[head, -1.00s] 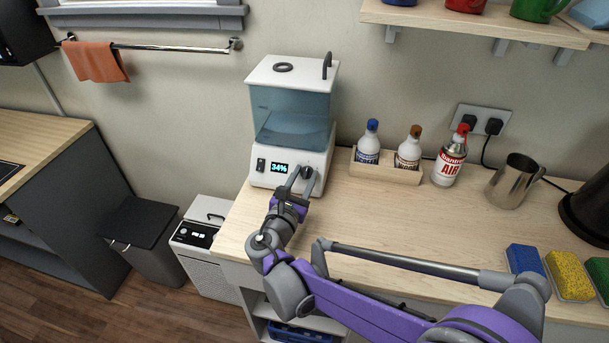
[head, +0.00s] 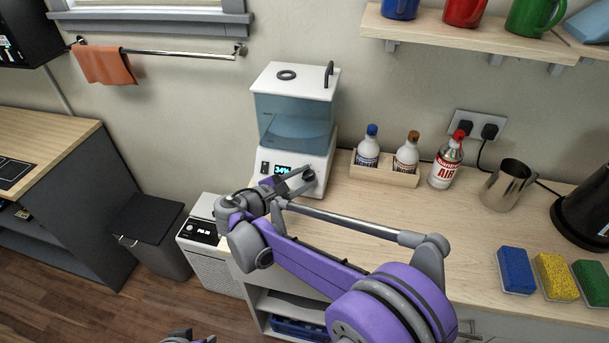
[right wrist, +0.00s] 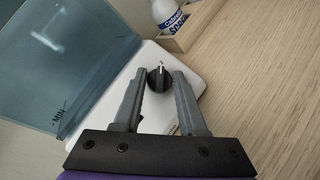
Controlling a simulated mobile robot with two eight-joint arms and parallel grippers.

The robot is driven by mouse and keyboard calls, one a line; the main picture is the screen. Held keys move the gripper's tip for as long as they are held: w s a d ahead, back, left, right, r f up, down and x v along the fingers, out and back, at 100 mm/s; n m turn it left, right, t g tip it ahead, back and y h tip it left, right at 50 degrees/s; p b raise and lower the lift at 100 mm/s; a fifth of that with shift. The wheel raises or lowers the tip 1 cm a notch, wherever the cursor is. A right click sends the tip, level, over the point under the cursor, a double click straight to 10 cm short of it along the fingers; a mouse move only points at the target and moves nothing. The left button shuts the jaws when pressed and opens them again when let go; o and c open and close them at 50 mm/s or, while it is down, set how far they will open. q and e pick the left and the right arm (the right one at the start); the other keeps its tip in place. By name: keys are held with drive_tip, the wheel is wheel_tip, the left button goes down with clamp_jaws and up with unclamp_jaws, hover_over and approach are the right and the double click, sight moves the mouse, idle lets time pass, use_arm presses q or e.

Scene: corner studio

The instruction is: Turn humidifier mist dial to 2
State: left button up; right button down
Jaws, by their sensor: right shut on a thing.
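The humidifier (head: 292,122) stands on the counter with a white base and lid and a blue see-through tank. The black mist dial (head: 308,174) is on the right of the base front. In the right wrist view, the dial (right wrist: 158,78) shows a white pointer line between the two fingertips.
A wooden tray (head: 384,175) with two bottles, an air can (head: 446,162) and a metal jug (head: 508,182) stand right of the humidifier. Several sponges (head: 556,277) lie at the front right. The counter (head: 430,225) between them is clear.

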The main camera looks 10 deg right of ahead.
drive_tip(key=shift+m+g, duration=0.3)
drive_tip(key=shift+m, duration=0.3)
drive_tip(key=shift+c, duration=2.4)
unclamp_jaws()
drive_tip(key=shift+a, duration=0.15)
drive_tip(key=v, duration=1)
drive_tip(key=shift+s+a, duration=0.15)
drive_tip(key=shift+a, duration=0.1)
drive_tip(key=shift+d, duration=0.1)
